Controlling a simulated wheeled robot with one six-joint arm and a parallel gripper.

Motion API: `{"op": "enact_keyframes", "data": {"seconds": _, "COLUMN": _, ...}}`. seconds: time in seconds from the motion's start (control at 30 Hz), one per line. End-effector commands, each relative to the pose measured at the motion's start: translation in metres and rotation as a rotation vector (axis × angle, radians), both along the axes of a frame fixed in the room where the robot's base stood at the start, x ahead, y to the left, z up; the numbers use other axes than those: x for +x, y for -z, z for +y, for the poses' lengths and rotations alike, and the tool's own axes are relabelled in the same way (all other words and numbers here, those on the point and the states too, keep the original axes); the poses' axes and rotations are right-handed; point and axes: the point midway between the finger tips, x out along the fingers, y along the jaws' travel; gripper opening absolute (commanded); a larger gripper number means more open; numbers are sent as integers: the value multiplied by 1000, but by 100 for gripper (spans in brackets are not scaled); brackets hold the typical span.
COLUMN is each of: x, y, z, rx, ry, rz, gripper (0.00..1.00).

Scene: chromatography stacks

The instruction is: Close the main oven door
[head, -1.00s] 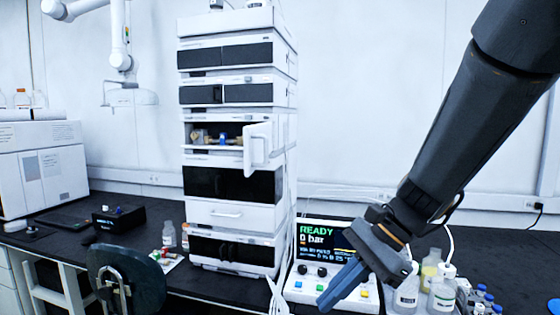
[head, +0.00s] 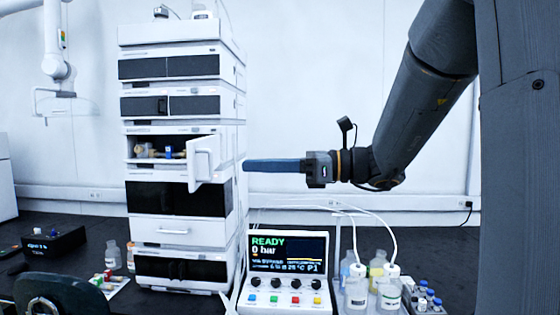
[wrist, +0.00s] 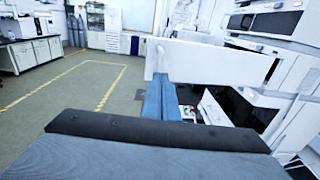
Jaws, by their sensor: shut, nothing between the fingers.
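The main oven door (head: 203,160) is a white panel on the middle module of the tall white stack. It stands open, swung out from the right side of the oven opening (head: 156,149), where brass and blue fittings show. My gripper (head: 246,165) is shut and empty, pointing left at the door's height, just to its right in the head view. In the wrist view the door (wrist: 215,61) spans the view ahead of the blue fingers (wrist: 165,98), whose tips reach its lower left part. I cannot tell whether they touch it.
A control box with a READY screen (head: 288,247) stands below my gripper. Bottles with tubing (head: 372,285) stand right of it. A dark chair (head: 60,295) is at the lower left.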

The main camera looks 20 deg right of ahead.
Motion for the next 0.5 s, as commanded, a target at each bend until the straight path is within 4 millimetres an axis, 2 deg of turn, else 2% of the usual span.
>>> {"op": "enact_keyframes", "data": {"seconds": 0.03, "x": 3, "y": -2, "z": 11, "rx": 0, "ry": -5, "rz": 1, "gripper": 0}}
{"op": "enact_keyframes", "data": {"seconds": 0.2, "x": 15, "y": -1, "z": 37, "rx": 1, "ry": -3, "rz": 2, "gripper": 0}}
{"op": "enact_keyframes", "data": {"seconds": 0.5, "x": 25, "y": 2, "z": 57, "rx": -1, "ry": 0, "rz": 0, "gripper": 0}}
